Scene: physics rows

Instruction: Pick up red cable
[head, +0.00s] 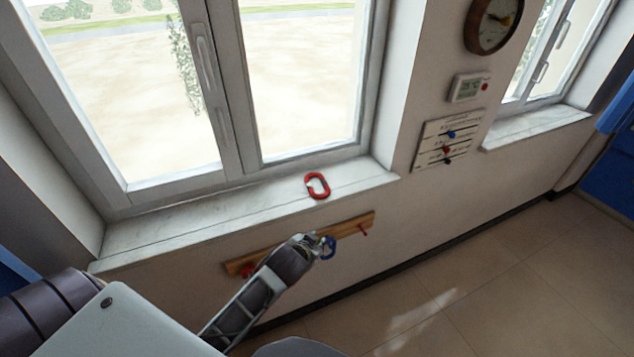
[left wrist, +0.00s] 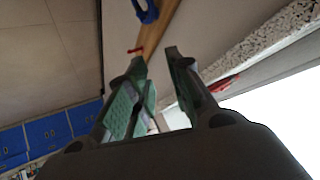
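The red cable (head: 317,186) is a coiled red loop lying on the white marble windowsill (head: 215,217), near its right end. In the left wrist view the red cable (left wrist: 224,84) shows as a red sliver at the sill's edge, right of the fingers. My left gripper (head: 318,243) is below the sill, in front of the wooden rack and apart from the red cable. In the left wrist view its fingers (left wrist: 155,58) are parted with nothing between them. My right gripper does not show.
A wooden rack (head: 350,228) with red pegs is on the wall under the sill. A blue cable (head: 329,247) hangs from it, close beside my left gripper. The window stands behind the sill. A thermostat (head: 468,88) and a sign (head: 447,141) are on the wall at right.

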